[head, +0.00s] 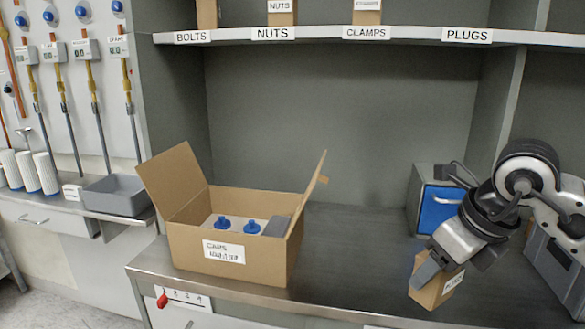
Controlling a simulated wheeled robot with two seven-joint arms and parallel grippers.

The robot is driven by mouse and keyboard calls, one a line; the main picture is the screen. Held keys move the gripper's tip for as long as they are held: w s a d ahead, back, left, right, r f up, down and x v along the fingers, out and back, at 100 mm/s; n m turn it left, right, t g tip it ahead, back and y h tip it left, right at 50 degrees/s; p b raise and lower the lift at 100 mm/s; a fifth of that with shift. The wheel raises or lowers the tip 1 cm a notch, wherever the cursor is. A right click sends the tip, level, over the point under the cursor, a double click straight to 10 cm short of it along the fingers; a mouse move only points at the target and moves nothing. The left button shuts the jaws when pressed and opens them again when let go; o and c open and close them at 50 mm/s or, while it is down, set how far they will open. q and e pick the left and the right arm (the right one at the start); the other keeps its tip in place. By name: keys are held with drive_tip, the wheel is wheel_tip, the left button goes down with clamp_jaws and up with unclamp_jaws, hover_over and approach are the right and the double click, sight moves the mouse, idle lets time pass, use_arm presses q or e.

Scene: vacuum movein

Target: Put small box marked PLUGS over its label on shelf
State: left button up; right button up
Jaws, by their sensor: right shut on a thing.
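The small cardboard box marked PLUGS (430,292) is held in my right gripper (428,272) at the lower right, tilted, near the front edge of the counter. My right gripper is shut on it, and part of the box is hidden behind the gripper. The PLUGS label (467,35) is on the right part of the shelf edge (222,36), at the top. The shelf above that label shows no box in view. My left gripper is not in view.
Small boxes stand above the NUTS label (273,33) and CLAMPS label (366,32); another stands near BOLTS (192,37). An open carton (190,247) with blue-capped items sits on the counter. A blue-fronted case (437,206) stands behind my right arm. The counter middle is clear.

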sight(426, 307)
drive_tip(key=s+f+n+g, duration=0.1)
drive_tip(key=f+n, duration=0.1)
drive_tip(key=n, duration=0.3)
drive_tip(key=s+a+f+n+g+y, duration=0.1)
drive_tip(key=n+g, duration=0.1)
drive_tip(key=n, duration=0.3)
drive_tip(key=a+f+n+g+y, duration=0.1)
drive_tip(key=f+n+g, duration=0.1)
drive_tip(key=n, duration=0.2)
drive_tip(key=shift+s+a+f+n, duration=0.1)
drive_tip(key=shift+s+f+n, duration=0.2)
drive_tip(key=shift+s+n, duration=0.1)
drive_tip(key=s+a+f+n+g+h, duration=0.1)
drive_tip(key=s+f+n+g+h, duration=0.2)
drive_tip(key=n, duration=1.2)
drive_tip(key=shift+s+f+h, duration=0.45)
drive_tip(key=shift+f+h, duration=0.25)
drive_tip(key=shift+f, duration=0.25)
drive_tip(key=shift+a, duration=0.15)
